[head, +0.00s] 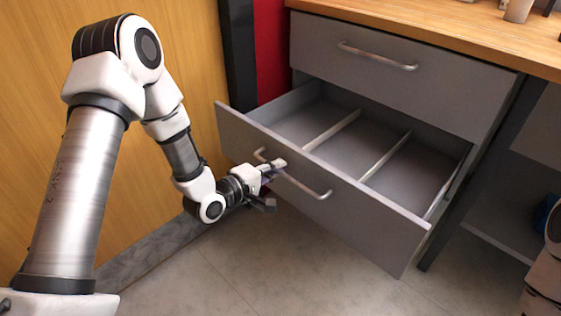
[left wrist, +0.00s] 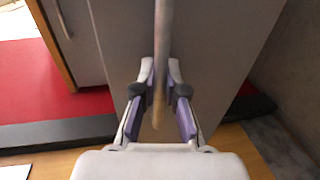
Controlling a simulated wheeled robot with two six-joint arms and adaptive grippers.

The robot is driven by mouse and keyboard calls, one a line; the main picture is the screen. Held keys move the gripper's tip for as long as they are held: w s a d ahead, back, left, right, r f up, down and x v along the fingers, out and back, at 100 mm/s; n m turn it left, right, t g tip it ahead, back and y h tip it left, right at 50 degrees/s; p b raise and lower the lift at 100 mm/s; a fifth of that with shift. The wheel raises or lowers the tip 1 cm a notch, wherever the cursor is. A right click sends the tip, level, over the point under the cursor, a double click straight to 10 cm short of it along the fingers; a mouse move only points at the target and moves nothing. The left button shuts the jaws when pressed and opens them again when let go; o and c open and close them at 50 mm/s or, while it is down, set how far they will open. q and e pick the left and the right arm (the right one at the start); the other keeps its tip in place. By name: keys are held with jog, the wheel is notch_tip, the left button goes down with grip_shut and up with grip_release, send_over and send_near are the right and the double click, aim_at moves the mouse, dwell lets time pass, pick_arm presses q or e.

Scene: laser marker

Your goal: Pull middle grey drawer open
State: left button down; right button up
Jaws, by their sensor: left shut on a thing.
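The middle grey drawer (head: 320,187) stands pulled out well beyond the drawer above it, and its inside shows. It is empty apart from two light dividers. My left gripper (head: 273,172) is shut on the left part of its metal bar handle (head: 318,191). In the left wrist view the handle (left wrist: 160,70) runs between the two fingers of the gripper (left wrist: 159,95), in front of the grey drawer front (left wrist: 215,60). My right gripper is not in view.
The closed upper grey drawer (head: 400,85) sits under a wooden worktop (head: 450,35). A wooden panel (head: 180,60) stands at the left. Open tiled floor (head: 300,270) lies in front of and below the drawer. An open shelf space is at the right.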

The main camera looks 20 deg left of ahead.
pick_arm(q)
jog(key=shift+s+a, duration=0.1)
jog(key=shift+s, duration=0.2)
jog(key=c, duration=1.2)
grip_release()
jog(key=v, duration=0.7)
jog(key=shift+s, duration=0.2)
